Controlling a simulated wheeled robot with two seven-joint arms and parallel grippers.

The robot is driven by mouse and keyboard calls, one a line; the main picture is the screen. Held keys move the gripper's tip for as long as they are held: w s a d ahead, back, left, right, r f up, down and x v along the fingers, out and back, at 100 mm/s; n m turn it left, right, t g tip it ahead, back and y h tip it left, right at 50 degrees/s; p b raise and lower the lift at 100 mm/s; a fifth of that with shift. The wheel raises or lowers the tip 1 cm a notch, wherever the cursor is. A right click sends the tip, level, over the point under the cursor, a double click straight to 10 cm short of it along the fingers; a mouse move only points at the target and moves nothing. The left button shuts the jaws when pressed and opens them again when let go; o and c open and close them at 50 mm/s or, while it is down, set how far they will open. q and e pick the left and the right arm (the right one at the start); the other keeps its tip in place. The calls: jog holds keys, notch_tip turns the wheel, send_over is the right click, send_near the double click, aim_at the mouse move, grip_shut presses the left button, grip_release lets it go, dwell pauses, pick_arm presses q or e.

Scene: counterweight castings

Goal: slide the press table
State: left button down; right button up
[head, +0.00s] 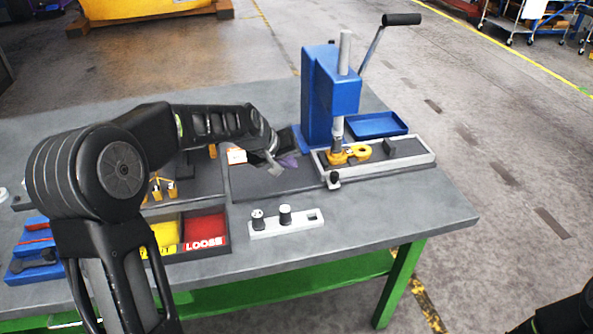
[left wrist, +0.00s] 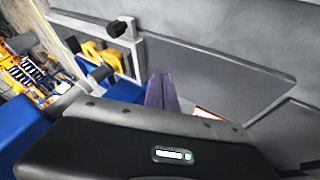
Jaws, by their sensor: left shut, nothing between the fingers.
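The blue arbor press (head: 330,95) stands at the back right of the workbench. Its press table (head: 420,158), a pale-rimmed sliding tray, lies under the ram with a black knob (head: 334,177) at its front left corner. A yellow casting (head: 350,153) sits on it below the ram. My left gripper (head: 290,161) is shut and empty, left of the press table and apart from the knob. In the left wrist view its purple fingers (left wrist: 163,93) are together, with the knob (left wrist: 122,26) beyond them. My right gripper is out of view.
A blue tray (head: 376,125) sits behind the press table. Yellow and red bins (head: 206,228) stand at left front. The bench's right front corner is clear.

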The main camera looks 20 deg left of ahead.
pick_arm(q)
jog(key=v, duration=0.4)
jog(key=shift+s+a+r, duration=0.15)
jog(key=shift+s+r, duration=0.1)
jog(key=shift+s, duration=0.05)
